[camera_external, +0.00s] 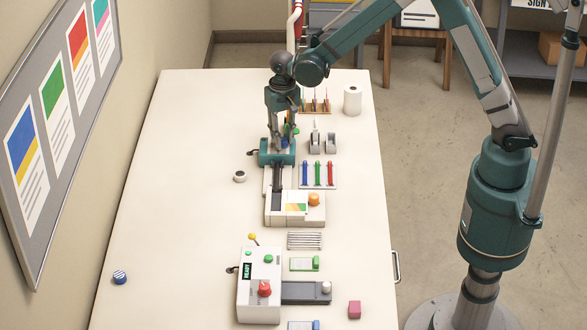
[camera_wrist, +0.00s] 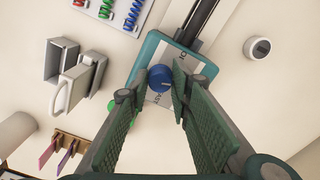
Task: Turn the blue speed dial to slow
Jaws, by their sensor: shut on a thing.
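The blue speed dial (camera_external: 284,142) sits on top of a teal-edged machine (camera_external: 264,158) at the back middle of the table. In the wrist view the dial (camera_wrist: 160,77) is a round blue knob with a pale mark, on a light panel with printed words; one looks like FAST. My gripper (camera_external: 283,134) points down over the machine. Its green padded fingers (camera_wrist: 153,82) are shut on the dial, one on each side. The fingers hide part of the panel and its lettering.
Grey tape dispensers (camera_wrist: 78,78) stand beside the machine, with a rack of coloured coils (camera_wrist: 122,10) near them. A white roll (camera_external: 352,100) stands at the back right. A second machine (camera_external: 259,300) with a red knob is nearer. The table's left side is mostly clear.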

